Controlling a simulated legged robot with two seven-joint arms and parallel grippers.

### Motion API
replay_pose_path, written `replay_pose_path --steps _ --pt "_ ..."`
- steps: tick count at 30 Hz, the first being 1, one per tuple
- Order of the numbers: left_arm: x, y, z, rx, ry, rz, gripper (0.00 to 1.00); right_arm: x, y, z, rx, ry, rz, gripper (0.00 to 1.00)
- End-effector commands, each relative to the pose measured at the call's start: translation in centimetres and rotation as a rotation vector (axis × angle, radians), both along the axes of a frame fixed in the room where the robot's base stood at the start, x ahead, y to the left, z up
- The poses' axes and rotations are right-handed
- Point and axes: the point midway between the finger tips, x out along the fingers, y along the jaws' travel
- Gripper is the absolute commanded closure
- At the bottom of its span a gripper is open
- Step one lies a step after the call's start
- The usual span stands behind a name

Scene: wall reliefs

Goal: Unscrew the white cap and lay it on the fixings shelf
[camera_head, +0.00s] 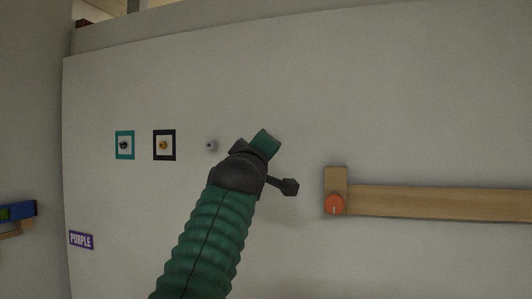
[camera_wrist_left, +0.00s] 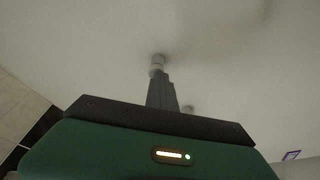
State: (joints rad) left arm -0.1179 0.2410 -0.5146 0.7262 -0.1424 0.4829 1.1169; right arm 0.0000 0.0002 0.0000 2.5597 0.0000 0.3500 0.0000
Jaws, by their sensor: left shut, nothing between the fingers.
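A small pale grey-white knob (camera_head: 211,145) stands out from the wall, left of my left gripper (camera_head: 264,143) in the head view. The left gripper's fingers are hidden behind its own hand there. In the left wrist view the fingers (camera_wrist_left: 160,80) are shut with nothing between them. A whitish cylindrical piece (camera_wrist_left: 157,62) shows just past their tips; I cannot tell whether they touch it. A second small pale knob (camera_wrist_left: 187,108) shows right of the fingers, lower in that view. I cannot tell which piece is the white cap. My right gripper is not in view.
A wooden rail (camera_head: 430,203) with an orange dial (camera_head: 334,204) is on the wall to the right. A teal-framed square (camera_head: 124,145), a black-framed square (camera_head: 164,145) and a PURPLE sign (camera_head: 81,240) are to the left. No surface is clearly the fixings shelf.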

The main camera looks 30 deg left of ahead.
Motion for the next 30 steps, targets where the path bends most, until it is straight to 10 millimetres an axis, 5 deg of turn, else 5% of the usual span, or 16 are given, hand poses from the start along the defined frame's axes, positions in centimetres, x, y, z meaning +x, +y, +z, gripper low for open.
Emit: replay_pose_path --steps 8,16,25,30 --pt "0.0 -0.1 0.2 -0.039 -0.01 -0.001 1.0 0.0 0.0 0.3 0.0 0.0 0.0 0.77" --pt "0.0 -0.4 0.6 -0.425 -0.103 -0.001 1.0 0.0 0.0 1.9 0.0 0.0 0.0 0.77" --pt "0.0 -0.4 0.6 -0.474 -0.114 -0.001 1.0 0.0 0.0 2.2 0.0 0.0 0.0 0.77" --pt "0.0 -0.5 1.3 -0.773 -0.186 0.0 1.0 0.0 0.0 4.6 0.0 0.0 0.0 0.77"
